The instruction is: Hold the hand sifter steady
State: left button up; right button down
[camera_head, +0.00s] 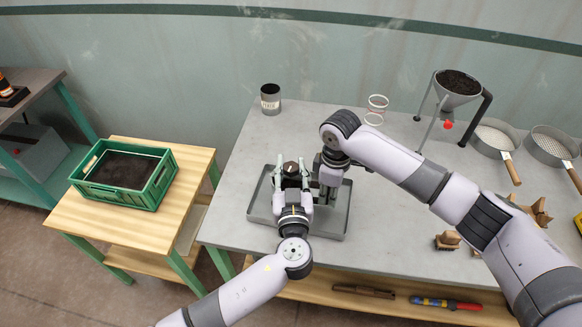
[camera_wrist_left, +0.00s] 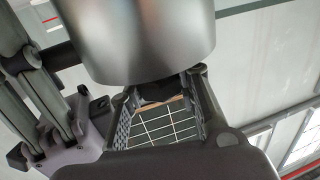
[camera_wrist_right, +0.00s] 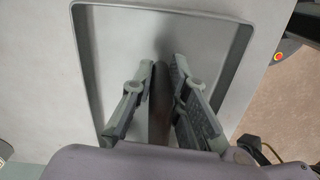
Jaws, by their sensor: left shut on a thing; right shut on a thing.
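The hand sifter appears to be the round metal body (camera_wrist_left: 140,40) close above my left gripper in the left wrist view. In the head view its dark round top (camera_head: 291,168) shows over the grey tray (camera_head: 336,225). My left gripper (camera_head: 292,180) is shut on it; the fingers hide the grip point. My right gripper (camera_head: 329,188) points down over the tray, close beside the left one. In the right wrist view, my right gripper (camera_wrist_right: 162,95) is shut on a narrow grey piece (camera_wrist_right: 159,112). I cannot tell whether this piece belongs to the sifter.
A soil-filled funnel (camera_head: 458,87) and two round sieves (camera_head: 497,138) are at the right. A green crate (camera_head: 160,188) of soil sits on the wooden side table (camera_head: 110,216).

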pick_arm(q)
jog(key=shift+a+m+h, duration=0.1)
jog(key=shift+m+h, duration=0.2)
jog(key=shift+h, duration=0.2)
jog(key=m+h, duration=0.2)
jog(key=h, duration=0.1)
jog(key=m+g+h, duration=0.1)
jog(key=h, duration=0.1)
jog(key=shift+a+f+m+h, duration=0.1)
jog(key=shift+f+m+h, duration=0.05)
jog(key=shift+m+h, duration=0.25)
jog(key=m+g+h, duration=0.3)
jog(key=h, duration=0.1)
jog(key=m+g+h, duration=0.3)
jog(key=h, duration=0.1)
jog(key=shift+w, duration=0.1)
jog(key=m+g+h, duration=0.1)
jog(key=m+g, duration=0.2)
jog(key=g, duration=0.1)
jog(key=m+g+h, duration=0.2)
jog(key=m+g, duration=0.1)
jog(key=g, duration=0.1)
jog(key=shift+d+m+g+h, duration=0.2)
jog(key=shift+m+g+h, duration=0.1)
jog(key=shift+g, duration=0.1)
jog(key=shift+m+g, duration=1.8)
jog(key=shift+g, duration=1.3)
jog(key=shift+s+m+g, duration=0.25)
jog(key=shift+m+g, duration=0.35)
